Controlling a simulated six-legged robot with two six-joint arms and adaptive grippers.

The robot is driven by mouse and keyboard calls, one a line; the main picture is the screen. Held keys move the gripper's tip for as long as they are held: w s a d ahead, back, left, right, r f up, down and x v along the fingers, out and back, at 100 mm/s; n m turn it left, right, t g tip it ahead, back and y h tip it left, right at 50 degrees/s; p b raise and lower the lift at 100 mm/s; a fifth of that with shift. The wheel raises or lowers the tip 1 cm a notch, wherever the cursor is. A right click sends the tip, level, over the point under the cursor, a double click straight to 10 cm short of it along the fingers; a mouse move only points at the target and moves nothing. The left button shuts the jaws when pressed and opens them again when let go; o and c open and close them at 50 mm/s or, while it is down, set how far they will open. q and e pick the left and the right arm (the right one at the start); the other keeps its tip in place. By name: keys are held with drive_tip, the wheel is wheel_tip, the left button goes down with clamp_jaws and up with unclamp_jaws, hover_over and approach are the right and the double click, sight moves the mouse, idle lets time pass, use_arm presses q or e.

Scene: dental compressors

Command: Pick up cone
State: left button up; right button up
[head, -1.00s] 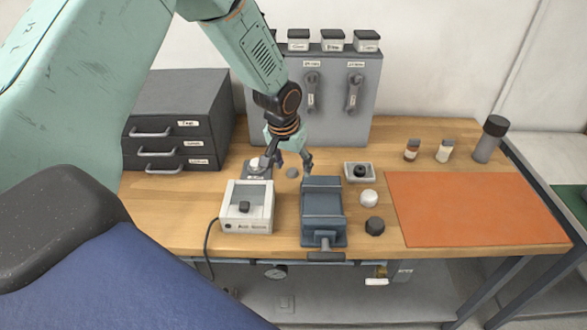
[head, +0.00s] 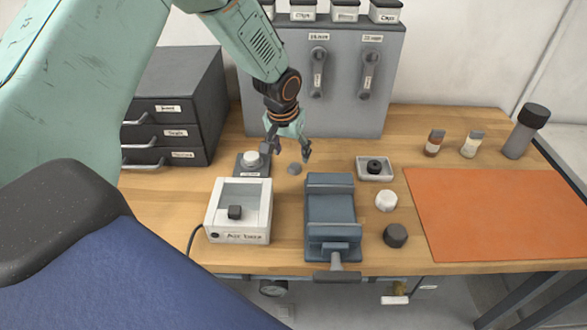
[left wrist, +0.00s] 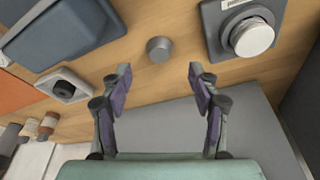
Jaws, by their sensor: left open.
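A small grey cone-like piece (head: 294,168) sits on the wooden bench, between the vise and the white-knobbed dark block. It also shows in the left wrist view (left wrist: 159,49), upper middle, standing clear of its neighbours. My left gripper (head: 287,152) hangs just behind and above this piece in the head view. In the left wrist view the gripper (left wrist: 160,76) has its two fingers spread wide with nothing between them, and the piece lies just beyond the fingertips, roughly centred. My right gripper is not in view.
A blue-grey vise (head: 331,215), a white box (head: 240,212) and the knobbed block (head: 252,164) stand close by. A small tray (head: 375,168), white piece (head: 386,201) and dark piece (head: 395,235) are right. A grey panel (head: 390,110) rises behind. The orange mat (head: 490,210) is bare.

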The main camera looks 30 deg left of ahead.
sight(294, 166)
use_arm(q)
drive_tip(key=shift+w+d+f, duration=0.1)
drive_tip(key=shift+d+f, duration=0.35)
drive_tip(key=shift+f, duration=0.2)
drive_tip(key=f, duration=0.1)
drive_tip(key=a+f, duration=0.1)
drive_tip(key=w+f, duration=0.1)
drive_tip(key=f, duration=0.1)
drive_tip(key=shift+w+a+b, duration=0.1)
drive_tip(key=shift+a+b, duration=0.1)
drive_tip(key=shift+b, duration=0.1)
drive_tip(key=shift+w+f, duration=0.2)
drive_tip(key=shift+f, duration=0.05)
drive_tip(key=shift+d+r, duration=0.15)
drive_tip(key=shift+d, duration=0.15)
drive_tip(key=shift+s+r, duration=0.25)
drive_tip(key=shift+s, duration=0.05)
drive_tip(key=shift+c, duration=1.3)
drive_tip(key=shift+a, duration=0.1)
drive_tip(key=shift+c, duration=0.7)
drive_tip(key=shift+w+a+f, duration=0.15)
drive_tip(key=shift+w+f, duration=0.05)
drive_tip(key=shift+f, duration=0.1)
drive_tip(key=c, duration=0.3)
drive_tip(key=shift+d+r, duration=0.15)
drive_tip(key=shift+d, duration=0.1)
drive_tip(key=c, duration=0.5)
drive_tip(key=shift+s, duration=0.1)
clamp_jaws()
drive_tip(key=shift+a, duration=0.2)
